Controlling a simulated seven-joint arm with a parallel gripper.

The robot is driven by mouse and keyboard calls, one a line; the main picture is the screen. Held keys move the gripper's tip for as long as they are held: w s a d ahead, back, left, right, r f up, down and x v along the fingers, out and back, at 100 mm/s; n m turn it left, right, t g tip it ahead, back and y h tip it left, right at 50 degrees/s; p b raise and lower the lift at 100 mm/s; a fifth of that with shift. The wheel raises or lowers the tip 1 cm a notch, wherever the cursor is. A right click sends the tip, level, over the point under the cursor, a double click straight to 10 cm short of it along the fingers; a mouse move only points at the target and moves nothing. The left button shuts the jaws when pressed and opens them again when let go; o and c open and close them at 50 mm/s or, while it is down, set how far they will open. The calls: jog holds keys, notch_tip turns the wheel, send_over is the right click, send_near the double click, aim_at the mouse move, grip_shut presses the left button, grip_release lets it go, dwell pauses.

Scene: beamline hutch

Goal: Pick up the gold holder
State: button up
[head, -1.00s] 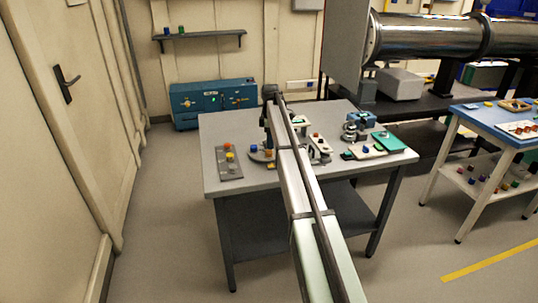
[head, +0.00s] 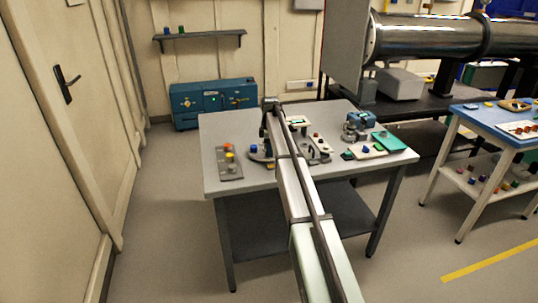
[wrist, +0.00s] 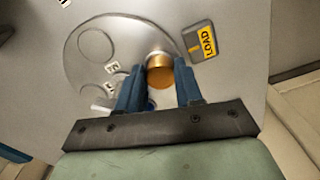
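The gold holder (wrist: 160,72) is a short, round, shiny piece in the wrist view, between the two blue fingers of my gripper (wrist: 160,82). The fingers sit close along its left and right sides. I cannot tell whether they press on it. Below it is a grey round plate (wrist: 82,62) with circular marks and small number labels. I cannot tell whether the holder rests on the plate or is just off it. In the head view my arm hides the holder and the fingertips.
A yellow "LOAD" label (wrist: 207,41) lies right of the holder. On the grey table (head: 215,132) are a blue piece (head: 253,148), a grey block with coloured pieces (head: 229,165), and a green tray (head: 391,141). A blue-topped table (head: 480,117) stands right.

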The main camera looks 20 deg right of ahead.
jog(key=c, duration=0.5)
jog(key=shift+c, duration=0.2)
jog(key=shift+r, duration=0.15)
notch_tip(320, 180, up, 10)
